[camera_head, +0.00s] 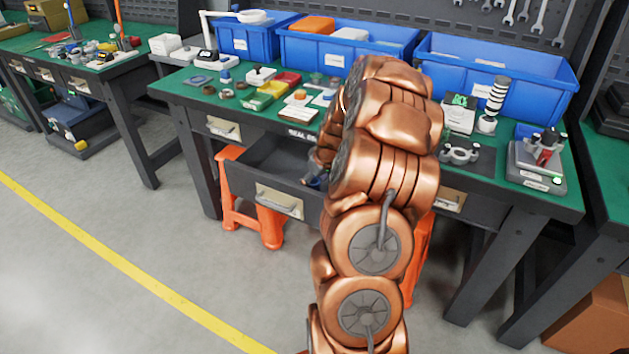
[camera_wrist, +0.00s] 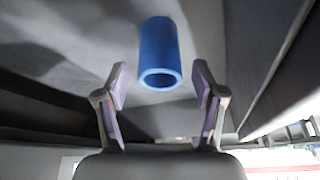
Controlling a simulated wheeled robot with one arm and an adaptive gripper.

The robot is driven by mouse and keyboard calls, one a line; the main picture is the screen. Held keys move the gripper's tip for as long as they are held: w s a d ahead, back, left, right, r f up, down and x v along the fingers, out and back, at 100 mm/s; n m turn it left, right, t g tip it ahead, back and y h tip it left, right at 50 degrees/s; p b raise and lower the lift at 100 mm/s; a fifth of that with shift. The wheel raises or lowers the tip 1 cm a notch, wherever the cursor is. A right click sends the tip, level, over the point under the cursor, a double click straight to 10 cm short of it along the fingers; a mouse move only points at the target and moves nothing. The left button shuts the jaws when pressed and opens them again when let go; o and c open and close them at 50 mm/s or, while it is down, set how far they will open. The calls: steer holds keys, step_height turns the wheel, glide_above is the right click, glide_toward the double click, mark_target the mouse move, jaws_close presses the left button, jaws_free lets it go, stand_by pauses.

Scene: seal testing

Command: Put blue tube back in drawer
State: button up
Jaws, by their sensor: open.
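The blue tube (camera_wrist: 160,58) is a short hollow cylinder in the wrist view, with its open end towards the camera. It is on or just above the grey drawer floor (camera_wrist: 205,40). My gripper (camera_wrist: 160,85) is open, one finger on each side of the tube's near end, with gaps on both sides. In the head view the drawer (camera_head: 240,188) is pulled out from under the green-topped workbench. My copper-coloured arm reaches over its right side and hides much of that side and the gripper. A small blue patch shows there beside the arm; I cannot tell if it is the tube.
Dark drawer walls (camera_wrist: 40,100) stand close around the gripper. Blue bins (camera_head: 345,48) line the back of the workbench (camera_head: 205,92), with small parts in front. An orange stool (camera_head: 235,185) stands under the drawer. The floor at left is clear.

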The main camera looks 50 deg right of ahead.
steer(key=v, duration=1.2)
steer(key=s+a+r+n+g+y, duration=0.1)
steer(key=s+a+g, duration=0.15)
steer(key=a, duration=1.05)
steer(key=s+a+r+n+g+y, duration=0.1)
steer(key=s+a, duration=0.2)
steer(key=a, duration=0.9)
steer(key=s+a+g, duration=0.1)
steer(key=s+a, duration=0.3)
steer(key=s, duration=0.3)
steer(key=s+a+g+h, duration=0.1)
steer(key=s+a, duration=0.3)
steer(key=s, duration=0.3)
steer(key=s+a+g, duration=0.2)
steer(key=s+a, duration=0.1)
steer(key=s, duration=0.4)
steer(key=shift+a+f+m+h, duration=0.15)
steer(key=shift+a+m+h, duration=0.15)
steer(key=shift+a+m, duration=0.1)
step_height(320, 180, up, 17)
steer(key=w+t+p, duration=0.1)
steer(key=p, duration=1.4)
steer(key=shift+p, duration=0.35)
